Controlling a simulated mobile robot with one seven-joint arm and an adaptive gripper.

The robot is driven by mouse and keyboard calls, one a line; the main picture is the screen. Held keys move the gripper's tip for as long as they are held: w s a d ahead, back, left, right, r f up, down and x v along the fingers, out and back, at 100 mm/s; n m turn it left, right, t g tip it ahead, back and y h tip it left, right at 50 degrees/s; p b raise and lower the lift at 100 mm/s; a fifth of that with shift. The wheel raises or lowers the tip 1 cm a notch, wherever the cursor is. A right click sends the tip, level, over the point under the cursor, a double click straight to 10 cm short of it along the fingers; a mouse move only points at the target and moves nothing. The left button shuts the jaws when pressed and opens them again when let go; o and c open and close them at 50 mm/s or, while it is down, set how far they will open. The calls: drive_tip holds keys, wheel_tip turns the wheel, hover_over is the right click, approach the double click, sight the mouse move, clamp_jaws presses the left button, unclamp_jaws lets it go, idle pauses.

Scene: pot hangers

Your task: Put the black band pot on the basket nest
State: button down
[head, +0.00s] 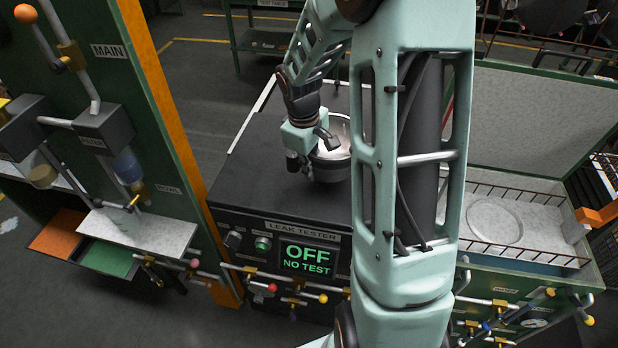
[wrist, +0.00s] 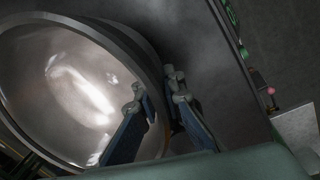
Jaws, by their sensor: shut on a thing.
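The pot (head: 336,153), a shiny steel bowl shape with a darker outer side, is on or just above the black top of the leak tester (head: 262,160). My arm hides its right part. In the wrist view the pot (wrist: 70,90) fills the left side. My gripper (head: 322,140) is shut on its rim; in the wrist view its fingers (wrist: 160,100) show one inside the wall and one outside. The basket nest (head: 495,222) is a pale ring on a light floor inside a low wire rail at the right, and it looks empty.
A green panel (head: 110,130) with pipes and valves stands at the left. The tester's front carries a screen (head: 306,259) reading OFF, NO TEST, with knobs below. A raised pale panel (head: 540,115) stands behind the basket. My arm crosses between tester and basket.

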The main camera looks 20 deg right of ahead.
sight(310, 187)
drive_tip(key=shift+w+d+f, duration=0.1)
drive_tip(key=shift+w+f, duration=0.25)
drive_tip(key=f+b, duration=0.2)
drive_tip(key=f, duration=0.1)
drive_tip(key=shift+w+d, duration=0.1)
drive_tip(key=shift+w, duration=0.25)
drive_tip(key=shift+f+b, duration=0.3)
drive_tip(key=shift+b, duration=0.2)
drive_tip(key=shift+f, duration=0.15)
drive_tip(key=c, duration=2)
unclamp_jaws()
drive_tip(key=shift+s, duration=0.1)
drive_tip(key=shift+c, duration=0.2)
